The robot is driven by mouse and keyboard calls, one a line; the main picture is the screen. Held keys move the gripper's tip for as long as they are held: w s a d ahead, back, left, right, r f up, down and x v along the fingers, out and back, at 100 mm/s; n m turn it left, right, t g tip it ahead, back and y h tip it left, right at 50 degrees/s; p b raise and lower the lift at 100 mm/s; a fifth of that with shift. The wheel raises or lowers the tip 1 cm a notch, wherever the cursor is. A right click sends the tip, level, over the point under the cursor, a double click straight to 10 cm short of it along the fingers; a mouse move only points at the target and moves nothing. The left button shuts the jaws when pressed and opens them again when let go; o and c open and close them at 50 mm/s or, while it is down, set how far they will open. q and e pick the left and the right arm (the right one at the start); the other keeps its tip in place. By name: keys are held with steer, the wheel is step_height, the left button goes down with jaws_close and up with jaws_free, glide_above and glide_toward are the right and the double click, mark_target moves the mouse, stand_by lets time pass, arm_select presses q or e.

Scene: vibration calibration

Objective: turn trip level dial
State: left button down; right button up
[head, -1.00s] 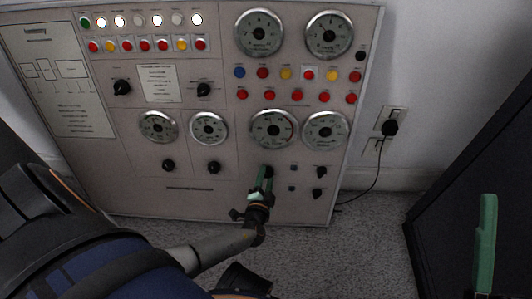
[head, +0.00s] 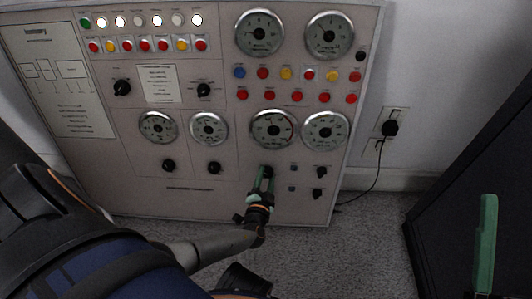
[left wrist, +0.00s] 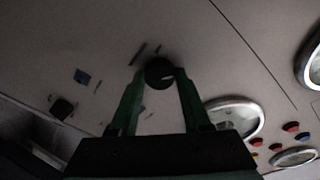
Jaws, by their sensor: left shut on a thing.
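The trip level dial looks to be the small black round knob (left wrist: 158,72) low on the grey panel, under a round gauge. My left gripper (head: 264,172) reaches it from below, with its two green fingers on either side of the knob. In the left wrist view the fingertips (left wrist: 158,78) are closed on the knob's sides. In the head view the fingers largely hide the knob, and any pointer mark is too dark to read. One green finger of my right gripper (head: 486,245) shows at the lower right, away from the panel; its other finger is out of view.
The panel (head: 215,200) carries gauges, coloured buttons and other black knobs. Two small black switches (head: 320,183) sit right of the gripped knob. A plug and cord (head: 390,128) hang at the wall outlet. A dark cabinet (head: 475,170) stands at right. Carpet lies below.

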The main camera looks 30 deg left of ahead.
arm_select(q)
steer(key=shift+n, duration=1.9)
steer(key=shift+w, duration=0.1)
steer(key=shift+c, duration=1.8)
jaws_free()
steer(key=shift+s+d, duration=0.1)
steer(key=shift+s, duration=0.1)
arm_select(e)
steer(key=shift+s, duration=0.1)
